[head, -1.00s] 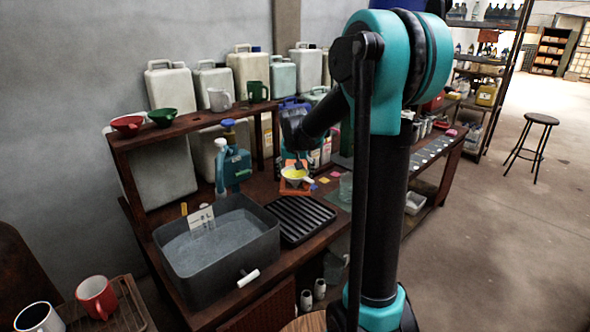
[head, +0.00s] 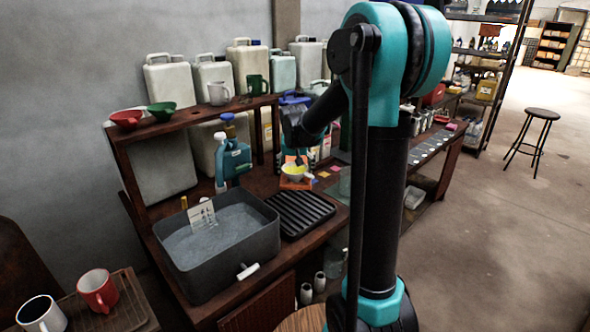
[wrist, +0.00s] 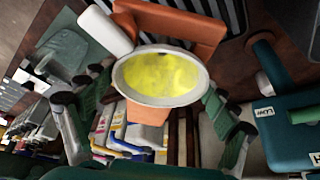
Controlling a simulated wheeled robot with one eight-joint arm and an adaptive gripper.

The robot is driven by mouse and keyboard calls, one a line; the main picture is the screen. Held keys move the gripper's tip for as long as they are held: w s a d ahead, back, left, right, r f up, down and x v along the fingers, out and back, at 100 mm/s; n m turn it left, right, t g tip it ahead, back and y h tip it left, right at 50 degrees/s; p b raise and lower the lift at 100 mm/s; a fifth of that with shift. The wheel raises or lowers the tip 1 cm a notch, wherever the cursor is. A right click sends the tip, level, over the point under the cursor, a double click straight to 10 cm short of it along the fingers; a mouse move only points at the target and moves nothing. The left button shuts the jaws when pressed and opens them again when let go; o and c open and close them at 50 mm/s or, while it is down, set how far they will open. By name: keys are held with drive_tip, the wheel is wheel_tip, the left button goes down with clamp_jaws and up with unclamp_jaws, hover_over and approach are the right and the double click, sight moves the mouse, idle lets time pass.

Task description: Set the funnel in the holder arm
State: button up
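A white-rimmed round vessel, yellow inside (head: 293,170), is at an orange stand (head: 296,183) on the bench. It may be the funnel; its underside is hidden. In the wrist view the vessel (wrist: 160,76) fills the middle, beside an orange bracket (wrist: 190,28). My gripper (head: 298,158) is over it, pointing down. In the wrist view its green finger pads (wrist: 158,98) stand wide apart on either side of the vessel; contact is not clear. A red funnel-like bowl (head: 126,119) and a green one (head: 161,111) rest on the shelf. I cannot pick out the holder arm.
A grey vat (head: 265,239) of grey contents stands at the bench's front left, a black ribbed tray (head: 300,212) beside it. A teal jug (head: 234,162) stands left of my gripper. White canisters (head: 170,82) line the back.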

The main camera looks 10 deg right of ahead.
drive_tip(key=shift+o, duration=0.9)
drive_tip(key=d+v, duration=0.1)
drive_tip(key=v, duration=1.1)
drive_tip(key=s+d+f+n, duration=0.1)
drive_tip(key=s+d+f, duration=0.1)
drive_tip(key=s+f, duration=0.8)
drive_tip(key=s+d+f+n, duration=0.1)
drive_tip(key=s+f, duration=0.9)
drive_tip(key=s, duration=0.6)
drive_tip(key=shift+s+d+f+y, duration=0.2)
drive_tip(key=shift+d+f+y, duration=0.1)
drive_tip(key=shift+d+y, duration=0.1)
drive_tip(key=shift+c, duration=0.6)
